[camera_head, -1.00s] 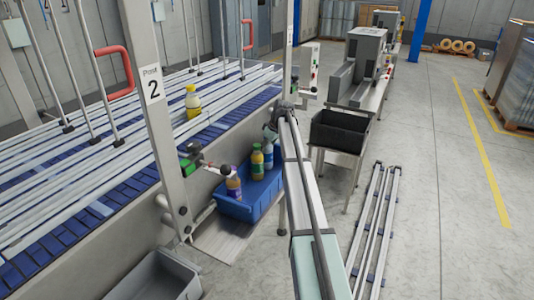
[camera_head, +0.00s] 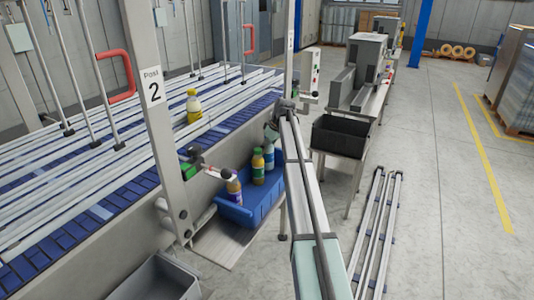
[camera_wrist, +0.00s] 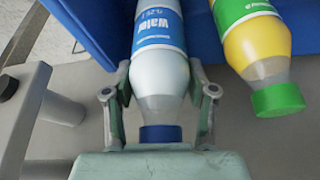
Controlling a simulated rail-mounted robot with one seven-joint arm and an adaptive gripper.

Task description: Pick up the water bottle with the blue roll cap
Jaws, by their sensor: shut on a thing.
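The water bottle, white with a blue label and blue cap, is centred in the wrist view (camera_wrist: 160,75), its cap toward my gripper. My gripper (camera_wrist: 162,100) is shut on it, one finger on each side of its upper body near the shoulder. In the head view the bottle (camera_head: 269,156) is upright at the blue crate (camera_head: 233,214), with my gripper (camera_head: 272,132) just above it. I cannot tell whether its base touches the crate floor.
A yellow bottle with a green cap (camera_wrist: 258,50) stands close beside the water bottle. A purple-labelled bottle (camera_head: 233,187) is at the crate's near end. A conveyor with rails (camera_head: 110,165) and a post (camera_head: 152,100) stand left. A black bin (camera_head: 340,138) is right.

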